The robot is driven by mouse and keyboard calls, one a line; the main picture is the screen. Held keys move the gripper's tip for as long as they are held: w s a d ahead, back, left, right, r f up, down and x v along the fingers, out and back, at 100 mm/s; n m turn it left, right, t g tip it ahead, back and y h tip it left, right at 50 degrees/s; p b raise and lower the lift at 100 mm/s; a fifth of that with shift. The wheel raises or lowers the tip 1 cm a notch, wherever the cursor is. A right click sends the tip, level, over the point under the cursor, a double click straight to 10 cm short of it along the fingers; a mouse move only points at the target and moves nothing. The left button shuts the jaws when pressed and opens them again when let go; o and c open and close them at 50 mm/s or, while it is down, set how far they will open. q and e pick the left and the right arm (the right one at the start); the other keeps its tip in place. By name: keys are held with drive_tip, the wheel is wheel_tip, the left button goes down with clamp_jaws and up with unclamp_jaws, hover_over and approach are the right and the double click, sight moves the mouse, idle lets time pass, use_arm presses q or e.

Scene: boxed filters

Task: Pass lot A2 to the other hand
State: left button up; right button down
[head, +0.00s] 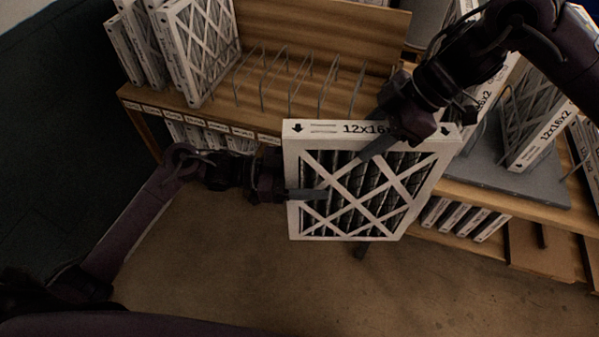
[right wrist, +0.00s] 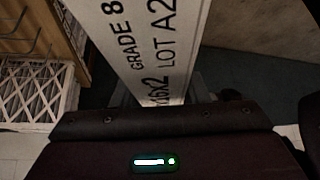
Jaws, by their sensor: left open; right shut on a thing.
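The lot A2 filter (head: 372,192) is a white-framed box with a dark pleated face and white cross strips. It hangs upright in mid-air in front of the shelf in the head view. Its edge reads "GRADE 8" and "LOT A2" in the right wrist view (right wrist: 170,40). My right gripper (head: 378,148) is shut on the filter at its top edge. My left gripper (head: 310,194) is open at the filter's left side, one finger showing in front of the face. Its other finger is hidden behind the filter, and I cannot tell whether it touches.
A wooden shelf (head: 250,122) with an empty wire rack (head: 300,85) stands behind. Filters (head: 203,50) stand at its left end. More filters (head: 535,115) stand on a grey mat (head: 520,190) at right. The floor (head: 230,270) below is clear.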

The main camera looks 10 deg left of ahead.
use_arm(q)
drive_tip(key=shift+d, duration=0.1)
drive_tip(key=c, duration=0.9)
use_arm(e)
drive_tip(key=shift+a, duration=0.1)
use_arm(q)
drive_tip(key=shift+r, duration=0.1)
drive_tip(key=shift+c, duration=1.3)
use_arm(e)
drive_tip(key=c, duration=0.7)
unclamp_jaws()
drive_tip(key=shift+c, duration=0.2)
drive_tip(key=shift+r, duration=0.1)
